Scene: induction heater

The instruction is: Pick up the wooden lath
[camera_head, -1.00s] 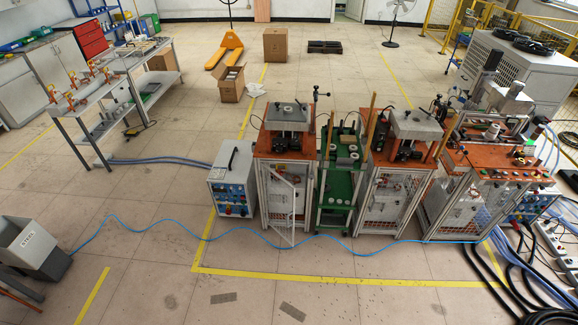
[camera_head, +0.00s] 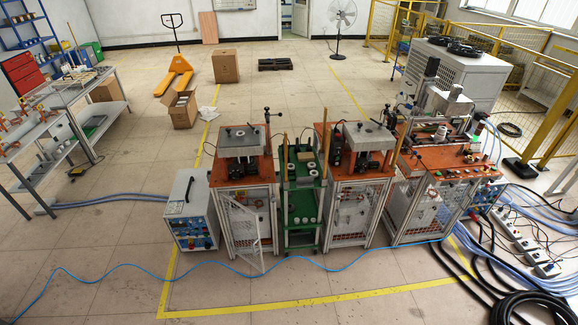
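Several thin, light wooden sticks that look like laths stand upright at the machines in the middle. One wooden lath (camera_head: 285,153) is at the left side of the green rack. Another lath (camera_head: 397,151) is at the right edge of the second press machine, slightly tilted. A third is partly seen between the rack and that machine. I cannot tell which one the task means. Neither of my grippers is in view.
Two orange-topped press machines (camera_head: 240,171) flank the green rack (camera_head: 304,207). A blue-grey power unit (camera_head: 192,209) stands to the left. A blue hose (camera_head: 110,279) and black cables (camera_head: 480,275) lie on the floor. The front floor is mostly clear.

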